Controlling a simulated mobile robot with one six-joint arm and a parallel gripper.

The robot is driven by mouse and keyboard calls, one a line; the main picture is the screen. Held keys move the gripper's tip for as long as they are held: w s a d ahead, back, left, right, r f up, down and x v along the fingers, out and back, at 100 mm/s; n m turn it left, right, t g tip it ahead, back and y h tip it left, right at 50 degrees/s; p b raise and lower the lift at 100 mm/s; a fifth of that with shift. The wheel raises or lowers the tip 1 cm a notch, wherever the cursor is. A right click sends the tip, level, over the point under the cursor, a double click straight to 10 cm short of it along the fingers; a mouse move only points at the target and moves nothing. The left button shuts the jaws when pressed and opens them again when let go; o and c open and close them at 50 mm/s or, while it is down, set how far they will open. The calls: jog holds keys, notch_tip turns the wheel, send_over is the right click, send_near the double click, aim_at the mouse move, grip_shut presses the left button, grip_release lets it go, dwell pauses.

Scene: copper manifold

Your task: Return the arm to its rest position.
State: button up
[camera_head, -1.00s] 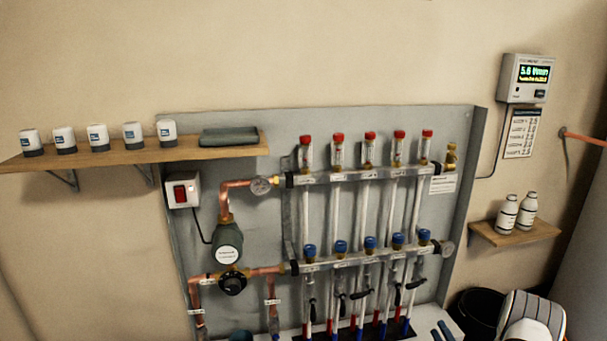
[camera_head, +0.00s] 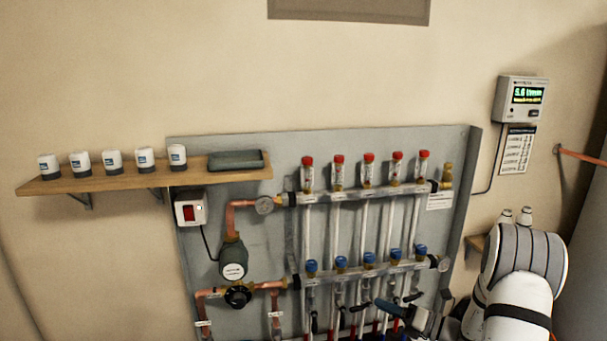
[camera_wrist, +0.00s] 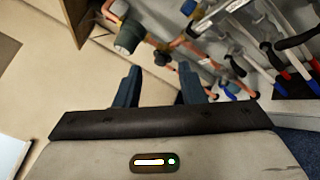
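My arm (camera_head: 520,285) shows at the lower right in the head view, its white and grey links in front of the small right shelf. In the head view, part of my gripper (camera_head: 402,316) shows low in front of the manifold's right side. In the wrist view, the two blue fingers of my gripper (camera_wrist: 158,84) stand wide apart with nothing between them. The copper manifold (camera_head: 365,194) with red caps above and blue caps below is on the grey wall panel (camera_head: 230,150).
A wooden shelf (camera_head: 95,182) with several white actuators (camera_head: 112,161) and a dark case (camera_head: 235,160) is at the left. A pump (camera_head: 233,262) and a red switch box (camera_head: 190,211) are left of the manifold. A display unit (camera_head: 521,98) hangs at the right. The upper wall is mostly clear.

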jog(key=s+a+r+n+g+h+p, duration=0.5)
jog(key=s+a+r+n+g+p, duration=0.5)
jog(key=s+r+n, duration=0.75)
jog(key=s+d+r+n+t+h+p, duration=0.1)
jog(key=s+r+n+h+p, duration=0.2)
jog(key=n, duration=0.6)
jog(key=s+d+r+n+t+h+p, duration=0.1)
jog(key=s+d+r+n+h+p, duration=0.1)
jog(key=s+r+n+h, duration=0.4)
notch_tip(320, 180, up, 4)
jog(key=s+n+p, duration=0.1)
jog(key=s+n, duration=0.1)
jog(key=n, duration=0.1)
jog(key=shift+s+d+f+h, duration=0.15)
jog(key=shift+s+d+h, duration=0.1)
jog(key=shift+s+h, duration=0.15)
